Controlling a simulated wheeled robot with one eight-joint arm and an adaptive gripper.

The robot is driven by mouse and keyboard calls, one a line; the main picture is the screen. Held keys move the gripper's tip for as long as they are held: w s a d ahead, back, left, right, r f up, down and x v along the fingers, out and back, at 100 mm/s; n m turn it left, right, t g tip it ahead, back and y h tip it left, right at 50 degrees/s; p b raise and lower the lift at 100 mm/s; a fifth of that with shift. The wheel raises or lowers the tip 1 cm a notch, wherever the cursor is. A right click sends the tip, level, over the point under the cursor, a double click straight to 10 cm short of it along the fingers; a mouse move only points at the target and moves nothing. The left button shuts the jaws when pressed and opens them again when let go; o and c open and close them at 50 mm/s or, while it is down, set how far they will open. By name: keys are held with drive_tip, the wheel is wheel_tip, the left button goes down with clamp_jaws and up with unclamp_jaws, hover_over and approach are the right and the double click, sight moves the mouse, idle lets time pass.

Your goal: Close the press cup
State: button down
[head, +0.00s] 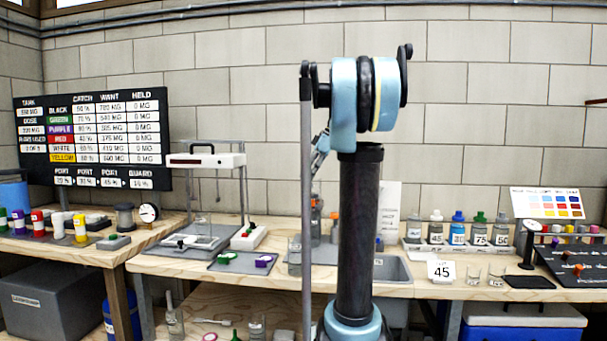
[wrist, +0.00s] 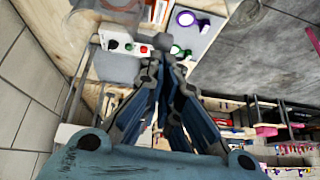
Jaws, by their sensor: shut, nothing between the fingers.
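The press (head: 205,160) is a frame with a white crossbar on thin posts, standing on the bench left of my arm in the head view. Something clear stands beneath the crossbar; I cannot make out the cup or whether it is closed. A white control box (head: 248,237) with coloured buttons sits at the press's right; it also shows in the wrist view (wrist: 122,44). My gripper (wrist: 162,68) shows in the wrist view with its fingers together and empty, in front of the control box and coloured caps. In the head view I cannot make out the gripper.
A dark mat (head: 228,266) carries a green cap (head: 225,258) and a purple cap (head: 264,261). Coloured vials (head: 38,224) stand on the left bench.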

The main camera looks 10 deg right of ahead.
drive_tip(key=shift+s+f, duration=0.25)
drive_tip(key=shift+f, duration=0.05)
